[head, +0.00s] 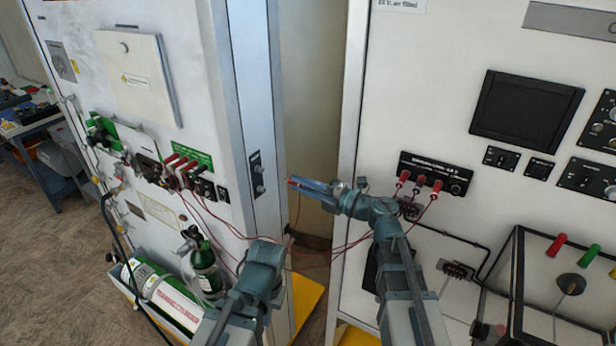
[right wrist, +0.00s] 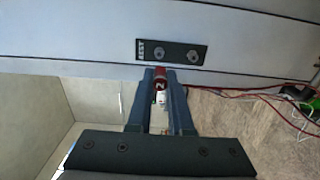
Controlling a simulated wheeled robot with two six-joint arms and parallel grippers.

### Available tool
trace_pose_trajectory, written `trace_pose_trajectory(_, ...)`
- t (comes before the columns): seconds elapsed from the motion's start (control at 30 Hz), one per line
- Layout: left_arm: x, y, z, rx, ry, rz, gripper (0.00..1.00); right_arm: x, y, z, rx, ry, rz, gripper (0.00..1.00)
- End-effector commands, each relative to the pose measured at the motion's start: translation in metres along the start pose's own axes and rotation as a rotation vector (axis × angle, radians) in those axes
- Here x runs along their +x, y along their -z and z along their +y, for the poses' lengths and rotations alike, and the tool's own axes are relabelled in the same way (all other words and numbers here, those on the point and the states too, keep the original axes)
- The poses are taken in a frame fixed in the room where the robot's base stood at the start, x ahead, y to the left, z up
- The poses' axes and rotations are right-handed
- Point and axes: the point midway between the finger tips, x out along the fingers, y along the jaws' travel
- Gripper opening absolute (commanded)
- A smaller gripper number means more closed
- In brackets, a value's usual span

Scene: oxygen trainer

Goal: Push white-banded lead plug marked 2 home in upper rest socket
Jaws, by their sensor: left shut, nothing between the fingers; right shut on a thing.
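The rest plate (head: 256,177) is a small dark plate with two sockets on the side of the left cabinet. In the right wrist view, the upper rest socket (right wrist: 158,54) is at the labelled end and looks empty. My right gripper (head: 294,183) is shut on the red lead plug (right wrist: 160,72), with a white part behind it between the fingers.
Thin red leads hang between the left cabinet's red plugs (head: 183,168) and the black terminal block (head: 436,174) on the right cabinet. A gap separates the cabinets.

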Motion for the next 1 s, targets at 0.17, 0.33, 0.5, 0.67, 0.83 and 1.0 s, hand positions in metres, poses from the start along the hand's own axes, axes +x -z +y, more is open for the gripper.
trace_pose_trajectory(0.17, 0.000, 0.000, 0.000, 0.000, 0.000, 0.000, 0.00, -0.001, 0.002, 0.000, 0.000, 0.000, 0.009, 0.00)
trace_pose_trajectory(0.33, 0.000, 0.000, 0.000, 0.000, 0.000, 0.000, 0.00, -0.001, 0.002, 0.000, 0.000, 0.000, 0.007, 0.00)
trace_pose_trajectory(0.5, 0.000, 0.000, 0.000, 0.000, 0.000, 0.000, 0.00, 0.000, 0.001, 0.000, 0.000, 0.000, 0.008, 0.00)
trace_pose_trajectory(0.67, 0.000, 0.000, 0.000, 0.000, 0.000, 0.000, 0.00, 0.007, 0.001, 0.000, 0.000, 0.000, 0.008, 0.00)
trace_pose_trajectory(0.83, 0.000, 0.000, 0.000, 0.000, 0.000, 0.000, 0.00, 0.019, 0.001, 0.000, 0.000, 0.000, 0.008, 0.00)
trace_pose_trajectory(1.0, 0.000, 0.000, 0.000, 0.000, 0.000, 0.000, 0.00, 0.035, 0.001, 0.000, 0.000, 0.000, 0.008, 0.00)
